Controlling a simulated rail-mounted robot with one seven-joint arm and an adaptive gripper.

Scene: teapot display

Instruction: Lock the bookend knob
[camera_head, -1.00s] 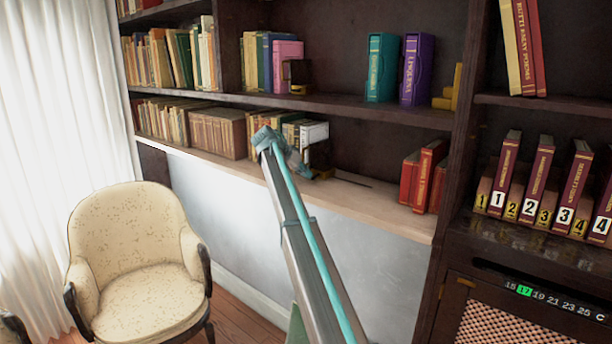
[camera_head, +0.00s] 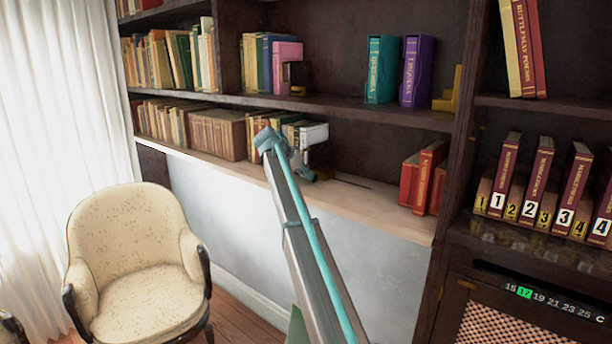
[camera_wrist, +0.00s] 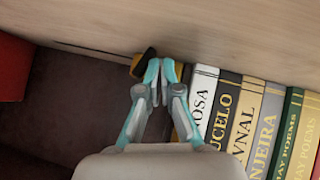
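The bookend (camera_head: 320,152) is a small dark piece at the right end of the book row on the lower shelf, partly hidden by my arm and gripper. In the wrist view a black and gold knob (camera_wrist: 144,62) shows just left of my fingertips. My gripper (camera_wrist: 162,70) has its two teal fingers brought together, with no object seen between them. The left finger overlaps the knob's edge; whether it touches is not clear. In the head view my gripper (camera_head: 303,168) is small, beside the bookend.
Upright books (camera_wrist: 245,125) stand close on the right in the wrist view. Red books (camera_head: 424,178) stand further right on the lower shelf (camera_head: 385,213), with bare shelf between. A cream armchair (camera_head: 140,255) stands below at the left.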

